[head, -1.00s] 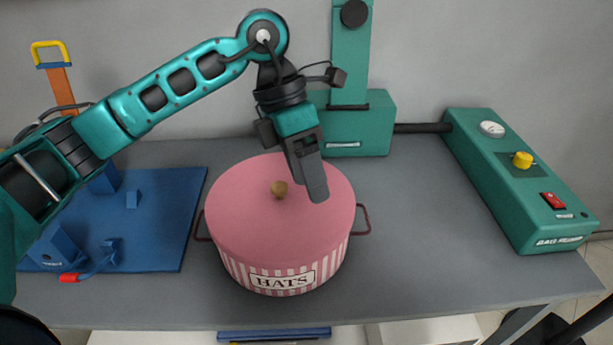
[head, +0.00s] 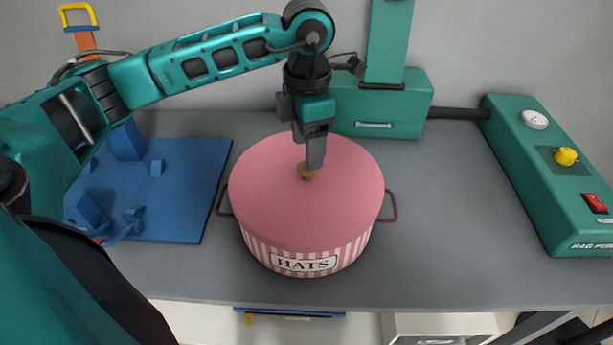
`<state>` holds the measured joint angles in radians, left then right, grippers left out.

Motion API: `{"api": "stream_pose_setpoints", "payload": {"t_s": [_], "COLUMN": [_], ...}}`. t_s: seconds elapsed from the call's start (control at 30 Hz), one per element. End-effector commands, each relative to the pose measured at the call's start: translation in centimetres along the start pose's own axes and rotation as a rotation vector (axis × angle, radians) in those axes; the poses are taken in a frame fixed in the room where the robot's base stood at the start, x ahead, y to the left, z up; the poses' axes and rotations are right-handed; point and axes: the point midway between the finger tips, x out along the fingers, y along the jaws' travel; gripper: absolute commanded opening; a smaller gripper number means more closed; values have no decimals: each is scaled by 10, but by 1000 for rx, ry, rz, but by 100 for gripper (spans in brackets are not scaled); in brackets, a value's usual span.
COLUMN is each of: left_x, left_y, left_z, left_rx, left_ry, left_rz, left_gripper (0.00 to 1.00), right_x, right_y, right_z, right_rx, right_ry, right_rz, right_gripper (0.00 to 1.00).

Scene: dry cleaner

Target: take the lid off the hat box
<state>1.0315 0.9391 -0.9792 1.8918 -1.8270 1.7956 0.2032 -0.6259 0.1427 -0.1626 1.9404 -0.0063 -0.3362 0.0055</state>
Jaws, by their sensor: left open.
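The hat box (head: 342,251) is round, with pink and white stripes, a HATS label and a handle on each side. It stands upright on the grey table. Its flat pink lid (head: 270,195) is on it, with a small brown knob (head: 306,173) in the middle. My left gripper (head: 315,162) is open and points down at the knob. Its fingers partly cover the knob from behind; I cannot tell whether they touch it. My right gripper does not show.
A blue board (head: 185,205) with blue blocks lies left of the box. A green machine (head: 400,115) stands behind it. A green control box (head: 545,180) with a yellow knob and red switch is at the right. The grey table (head: 450,230) is clear between.

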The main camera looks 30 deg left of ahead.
Motion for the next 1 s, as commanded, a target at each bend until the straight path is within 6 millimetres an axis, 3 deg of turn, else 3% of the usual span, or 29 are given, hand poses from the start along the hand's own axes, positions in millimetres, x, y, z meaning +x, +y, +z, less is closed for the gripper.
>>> {"api": "stream_pose_setpoints", "payload": {"t_s": [0.23, 0.53, 1.0], "left_x": [36, 42, 42], "left_y": [-1, 0, 0], "left_z": [-3, -2, -2], "left_rx": [1, 2, 1], "left_ry": [3, -1, -1], "left_rz": [-2, -1, -1], "left_gripper": [64, 64, 20], "right_x": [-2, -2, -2], "right_y": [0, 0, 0], "right_z": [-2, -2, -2], "right_rx": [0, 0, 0], "right_ry": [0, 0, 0], "right_rz": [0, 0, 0], "right_gripper": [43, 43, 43]}}
